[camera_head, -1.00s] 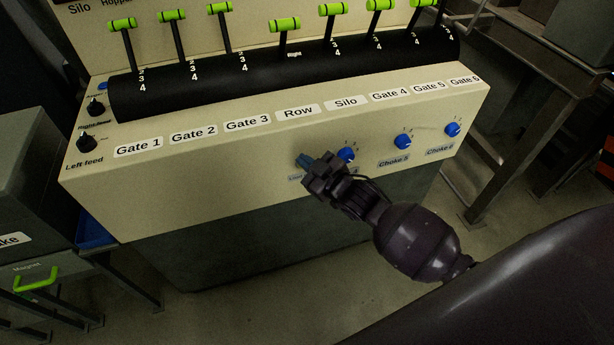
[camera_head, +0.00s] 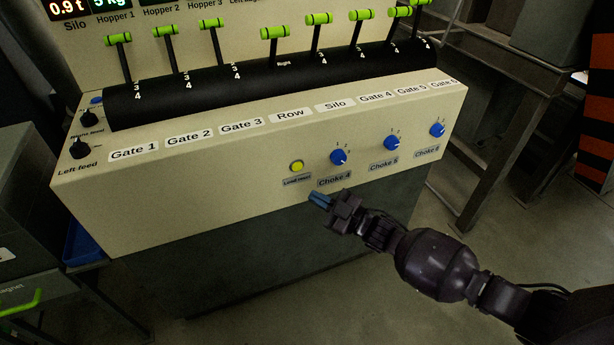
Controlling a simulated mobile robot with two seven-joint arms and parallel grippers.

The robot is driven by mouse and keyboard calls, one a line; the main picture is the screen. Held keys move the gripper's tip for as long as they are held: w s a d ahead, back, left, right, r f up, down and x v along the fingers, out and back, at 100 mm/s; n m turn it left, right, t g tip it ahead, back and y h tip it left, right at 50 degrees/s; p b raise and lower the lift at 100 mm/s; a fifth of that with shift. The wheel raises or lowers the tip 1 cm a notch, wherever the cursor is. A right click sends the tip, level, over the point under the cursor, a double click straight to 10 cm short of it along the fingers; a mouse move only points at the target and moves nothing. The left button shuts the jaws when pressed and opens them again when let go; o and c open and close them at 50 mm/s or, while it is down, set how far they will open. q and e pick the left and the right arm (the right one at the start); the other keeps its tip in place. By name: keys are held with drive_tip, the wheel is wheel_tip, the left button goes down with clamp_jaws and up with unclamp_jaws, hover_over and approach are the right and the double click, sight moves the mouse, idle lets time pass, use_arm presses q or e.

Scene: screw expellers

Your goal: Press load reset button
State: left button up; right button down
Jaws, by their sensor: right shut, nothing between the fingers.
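The load reset button (camera_head: 297,166) is a round yellow button on the front face of the cream control panel (camera_head: 200,190). A small label (camera_head: 297,181) sits below it. My right gripper (camera_head: 313,197) is shut and empty, its blue fingertips below and slightly right of the button and label in the picture. The fingertips are apart from the button, which is fully in sight. My left gripper is not in view.
Blue choke knobs (camera_head: 339,157) line the panel face right of the button. Green-handled levers (camera_head: 275,33) stand along the black drum on top. A metal frame (camera_head: 500,150) stands at the right. The floor before the panel is clear.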

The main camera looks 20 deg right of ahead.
sight(297, 167)
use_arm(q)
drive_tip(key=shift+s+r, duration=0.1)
use_arm(e)
drive_tip(key=shift+s+a+r+n+y, duration=0.15)
drive_tip(key=shift+s+r+y, duration=0.15)
drive_tip(key=shift+s+y, duration=0.15)
drive_tip(key=shift+s+r+n+y, duration=0.15)
drive_tip(key=shift+s+r+y, duration=0.1)
drive_tip(key=shift+s+y, duration=0.2)
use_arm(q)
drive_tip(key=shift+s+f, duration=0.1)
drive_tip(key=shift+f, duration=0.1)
use_arm(e)
drive_tip(key=shift+w, duration=0.1)
use_arm(q)
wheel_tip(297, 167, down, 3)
drive_tip(key=b, duration=0.3)
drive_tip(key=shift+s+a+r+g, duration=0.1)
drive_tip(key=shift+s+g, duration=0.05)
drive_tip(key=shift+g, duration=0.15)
use_arm(e)
drive_tip(key=w, duration=0.8)
drive_tip(key=shift+w+a, duration=0.1)
drive_tip(key=shift+w, duration=0.25)
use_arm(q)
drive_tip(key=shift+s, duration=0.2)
